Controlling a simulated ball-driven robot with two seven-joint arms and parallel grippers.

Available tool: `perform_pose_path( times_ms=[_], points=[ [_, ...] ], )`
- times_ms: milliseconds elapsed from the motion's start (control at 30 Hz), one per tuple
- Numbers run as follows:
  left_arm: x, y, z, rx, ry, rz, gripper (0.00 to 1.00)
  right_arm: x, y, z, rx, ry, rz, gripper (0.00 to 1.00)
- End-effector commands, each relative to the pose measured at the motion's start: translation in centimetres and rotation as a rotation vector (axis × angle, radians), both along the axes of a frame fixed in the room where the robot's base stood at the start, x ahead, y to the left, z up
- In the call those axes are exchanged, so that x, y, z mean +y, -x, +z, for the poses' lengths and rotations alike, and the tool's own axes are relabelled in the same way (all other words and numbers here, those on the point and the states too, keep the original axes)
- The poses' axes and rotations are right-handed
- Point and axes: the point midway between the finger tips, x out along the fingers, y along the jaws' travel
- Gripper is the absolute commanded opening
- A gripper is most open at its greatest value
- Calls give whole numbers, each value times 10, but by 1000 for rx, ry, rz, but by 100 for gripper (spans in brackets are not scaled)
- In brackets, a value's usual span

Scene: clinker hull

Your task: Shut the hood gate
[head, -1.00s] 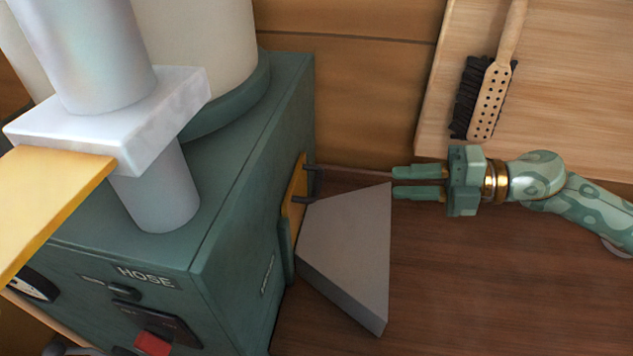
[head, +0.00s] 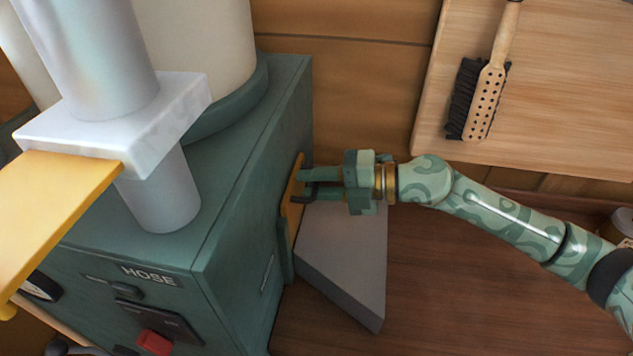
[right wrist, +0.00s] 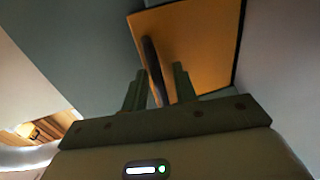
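A yellow plate (head: 292,210) with a dark bar handle (head: 301,199) is set on the right side of the green machine (head: 240,200). In the right wrist view the plate (right wrist: 195,50) faces the gripper, and the handle (right wrist: 153,70) passes between the fingers. My right gripper (head: 309,182) is at this handle, its fingers apart with the bar between them. The fingers hide part of the handle in the head view. Another yellow plate (head: 70,200) sticks out of a white block (head: 125,130) around a grey pipe. I cannot tell which plate is the hood gate. My left gripper is not in view.
A grey wedge-shaped hood (head: 345,265) stands just below my right gripper, against the machine. A brush (head: 486,100) lies on a pale board (head: 570,110) at upper right. The machine front carries a HOSE label and a red switch (head: 154,342).

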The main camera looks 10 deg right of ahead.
Motion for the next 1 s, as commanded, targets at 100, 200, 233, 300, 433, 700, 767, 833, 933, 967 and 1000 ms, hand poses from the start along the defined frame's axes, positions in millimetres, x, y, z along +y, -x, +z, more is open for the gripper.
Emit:
perform_pose_path(
  times_ms=[100, 200, 233, 300, 433, 700, 767, 833, 933, 967, 1000],
  points=[
    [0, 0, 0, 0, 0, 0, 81, 0, 0, 0, 0, 0, 0, 20],
    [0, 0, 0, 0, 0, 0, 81, -1, 0, 0, 0, 0, 0, 0],
    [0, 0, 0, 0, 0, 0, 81, -1, 0, 0, 0, 0, 0, 0],
    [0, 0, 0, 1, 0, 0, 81, -1, 0, 0, 0, 0, 0, 0],
    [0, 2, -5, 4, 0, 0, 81, 0, 0, -12, 4, -1, -1, 0],
    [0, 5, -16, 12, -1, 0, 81, -1, 0, -44, 2, 0, 0, 0],
    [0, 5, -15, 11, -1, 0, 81, -1, 0, -43, 1, 1, 0, 0],
    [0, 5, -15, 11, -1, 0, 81, -1, 0, -42, 1, 1, -1, 0],
    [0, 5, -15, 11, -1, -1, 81, -1, 0, -42, 0, 0, -1, 0],
    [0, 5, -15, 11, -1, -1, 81, -1, 0, -42, 0, 0, -1, 13],
    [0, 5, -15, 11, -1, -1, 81, -1, 0, -42, 0, 0, -1, 24]
  ],
)
